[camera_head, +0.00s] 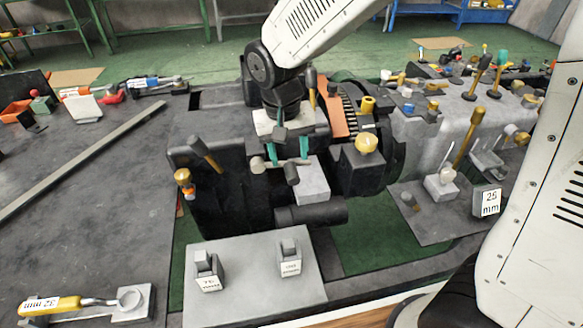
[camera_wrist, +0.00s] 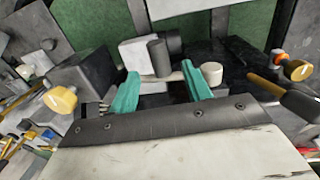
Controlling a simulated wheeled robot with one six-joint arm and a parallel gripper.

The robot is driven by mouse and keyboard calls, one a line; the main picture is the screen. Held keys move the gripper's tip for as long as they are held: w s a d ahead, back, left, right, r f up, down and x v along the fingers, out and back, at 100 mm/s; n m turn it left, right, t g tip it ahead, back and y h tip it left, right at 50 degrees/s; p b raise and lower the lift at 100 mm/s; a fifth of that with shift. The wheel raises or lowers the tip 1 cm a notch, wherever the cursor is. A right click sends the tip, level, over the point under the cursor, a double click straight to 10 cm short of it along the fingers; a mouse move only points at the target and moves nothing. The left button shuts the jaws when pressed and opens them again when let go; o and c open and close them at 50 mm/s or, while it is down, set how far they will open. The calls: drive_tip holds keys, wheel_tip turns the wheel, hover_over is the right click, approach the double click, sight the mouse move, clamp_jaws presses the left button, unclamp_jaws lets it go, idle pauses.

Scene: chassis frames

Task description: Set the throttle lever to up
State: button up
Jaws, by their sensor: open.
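My gripper (camera_head: 288,156) is open, its two teal fingers pointing down at the dark machine block; the fingers also show in the wrist view (camera_wrist: 160,72). Just beyond the fingertips is a small grey lever (camera_head: 292,174) with a crossbar and pale round knob; in the wrist view its upright grey cylinder (camera_wrist: 158,58) appears between the fingers. I cannot tell whether the fingers touch it. No label marks the throttle lever, so I cannot be sure this is it.
A yellow knob (camera_head: 367,144) on a dark block stands close right of the gripper. A grey plate (camera_head: 250,300) with two labelled blocks lies in front. A grey housing (camera_head: 440,130) with several upright levers is at right. A dark cylinder (camera_head: 312,213) juts out below the gripper.

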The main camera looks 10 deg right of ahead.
sight(292, 170)
drive_tip(key=f, duration=0.5)
drive_tip(key=shift+d+f, duration=0.1)
drive_tip(key=shift+d, duration=0.15)
clamp_jaws()
